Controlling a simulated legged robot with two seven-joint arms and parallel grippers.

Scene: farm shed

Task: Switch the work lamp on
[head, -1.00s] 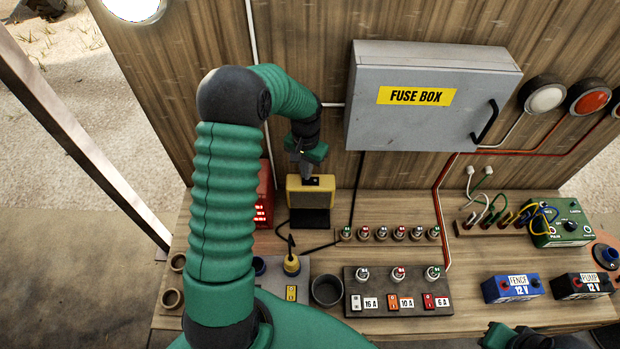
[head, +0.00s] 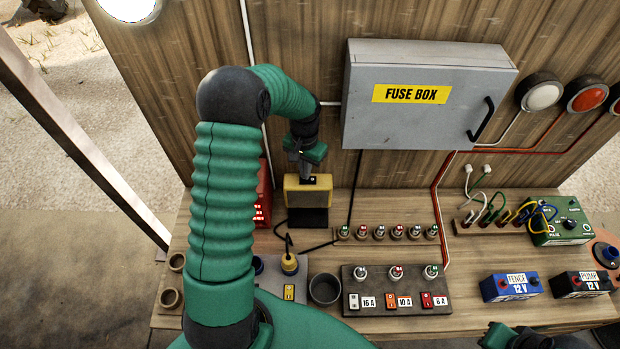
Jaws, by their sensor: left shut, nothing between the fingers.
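A yellow box-shaped lamp (head: 293,192) on a black stand is at the back left of the bench; I take it as the work lamp. A small dark switch (head: 313,180) sits on its top. Its front faces my camera and shows no clear glow. My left gripper (head: 306,179) is shut and empty, pointing down at the lamp's top by the switch. I cannot tell whether the fingertips touch it. A black cable runs from the lamp toward a yellow plug (head: 290,264). Part of what looks like my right gripper (head: 497,336) shows at the bottom edge.
A grey fuse box (head: 430,120) hangs on the plank wall right of my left gripper. A fuse panel (head: 395,305), a dark cup (head: 325,289), and fence (head: 512,288) and pump (head: 583,286) batteries stand on the bench. A red box (head: 263,200) is partly hidden behind my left arm.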

